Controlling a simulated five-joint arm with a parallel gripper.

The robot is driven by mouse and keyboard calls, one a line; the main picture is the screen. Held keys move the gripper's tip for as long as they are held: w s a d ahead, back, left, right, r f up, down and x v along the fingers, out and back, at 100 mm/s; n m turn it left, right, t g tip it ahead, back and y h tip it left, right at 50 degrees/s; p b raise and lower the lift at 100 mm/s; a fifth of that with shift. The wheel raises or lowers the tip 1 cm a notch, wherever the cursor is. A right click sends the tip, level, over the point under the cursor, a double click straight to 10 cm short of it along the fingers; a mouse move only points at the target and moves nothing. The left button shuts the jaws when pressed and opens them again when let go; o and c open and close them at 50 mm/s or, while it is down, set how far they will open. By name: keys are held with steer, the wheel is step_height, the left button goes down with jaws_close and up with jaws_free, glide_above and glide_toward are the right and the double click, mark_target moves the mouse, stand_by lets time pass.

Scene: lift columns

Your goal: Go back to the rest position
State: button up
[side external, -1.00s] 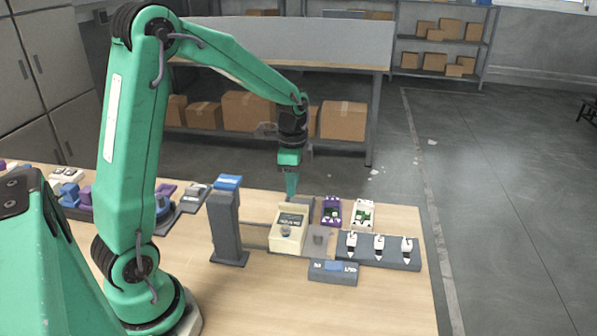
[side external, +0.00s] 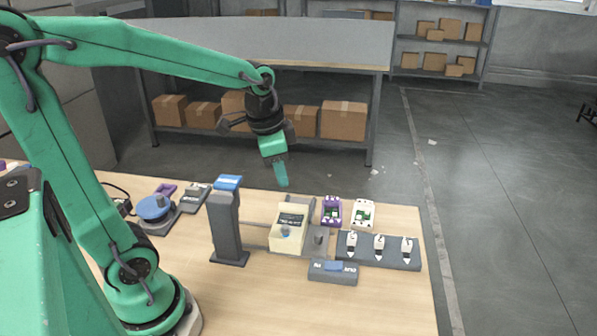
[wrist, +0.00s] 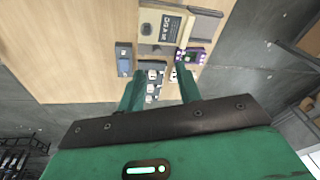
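My gripper (side external: 281,182) hangs in the air above and behind the table's far edge, tilted downward. In the wrist view my gripper (wrist: 160,70) shows two green fingers standing apart, with nothing held between them. A cream box (side external: 289,240) with a dark label stands on the table below and in front of it; the box also shows in the wrist view (wrist: 148,29). A grey column (side external: 228,225) with a blue top stands to its left. My gripper touches none of these.
A purple-framed part (side external: 332,211) and a white-framed part (side external: 364,213) lie right of the cream box. A dark strip (side external: 399,259) holds several white pieces. A blue disc (side external: 154,207) sits at the left. A shelf bench (side external: 250,35) stands behind the table.

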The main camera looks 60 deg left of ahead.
steer(key=s+d+r+n+t, duration=0.3)
steer(key=s+d+n, duration=0.1)
steer(key=s, duration=0.5)
steer(key=shift+s+d+n, duration=0.2)
steer(key=shift+s+n, duration=0.2)
